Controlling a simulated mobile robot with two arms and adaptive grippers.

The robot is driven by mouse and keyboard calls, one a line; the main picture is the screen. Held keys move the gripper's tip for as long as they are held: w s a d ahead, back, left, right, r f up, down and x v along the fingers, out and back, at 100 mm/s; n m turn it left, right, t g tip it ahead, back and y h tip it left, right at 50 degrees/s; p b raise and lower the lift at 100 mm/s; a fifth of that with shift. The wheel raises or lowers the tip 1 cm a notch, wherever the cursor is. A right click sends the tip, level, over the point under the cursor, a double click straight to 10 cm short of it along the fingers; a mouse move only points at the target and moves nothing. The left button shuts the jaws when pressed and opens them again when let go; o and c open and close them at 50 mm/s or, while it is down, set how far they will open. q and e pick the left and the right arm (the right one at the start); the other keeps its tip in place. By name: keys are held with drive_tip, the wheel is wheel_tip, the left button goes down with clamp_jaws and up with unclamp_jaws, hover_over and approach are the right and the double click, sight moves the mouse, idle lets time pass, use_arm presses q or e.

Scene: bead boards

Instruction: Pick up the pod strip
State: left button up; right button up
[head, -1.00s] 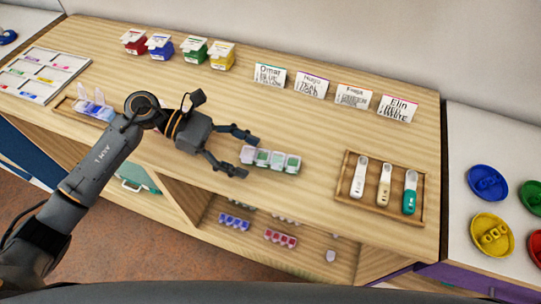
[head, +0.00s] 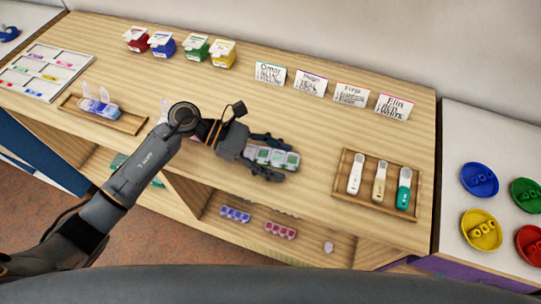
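The pod strip (head: 278,157), a short row of pale pods with green and grey tops, lies on the wooden counter (head: 320,130) in the head view. My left gripper (head: 275,159) reaches over it from the left. One finger is on the far side of the strip and the other on the near side. The fingers look spread, with the strip between them; whether they touch it is unclear. The strip's left end is partly hidden by the gripper. My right gripper is not in view.
A wooden tray with spoon-like tools (head: 379,183) stands to the right. Name cards (head: 311,82) and coloured boxes (head: 195,47) line the back. A blue strip (head: 235,214) and a red strip (head: 280,230) lie on the shelf below. Another tray (head: 128,121) sits left.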

sight(277, 161)
use_arm(q)
drive_tip(key=c, duration=0.9)
drive_tip(key=shift+o, duration=0.2)
drive_tip(key=shift+r, duration=0.1)
drive_tip(key=shift+r+b, duration=0.35)
drive_tip(key=shift+r, duration=0.05)
drive_tip(key=r, duration=0.1)
drive_tip(key=r+b, duration=0.1)
drive_tip(key=r, duration=0.1)
drive_tip(key=shift+s, duration=0.4)
drive_tip(key=s+d+r+b, duration=0.2)
drive_tip(key=s+r, duration=0.7)
drive_tip(key=s, duration=0.4)
wheel_tip(277, 161, up, 8)
drive_tip(key=p, duration=0.4)
drive_tip(key=shift+a, duration=0.2)
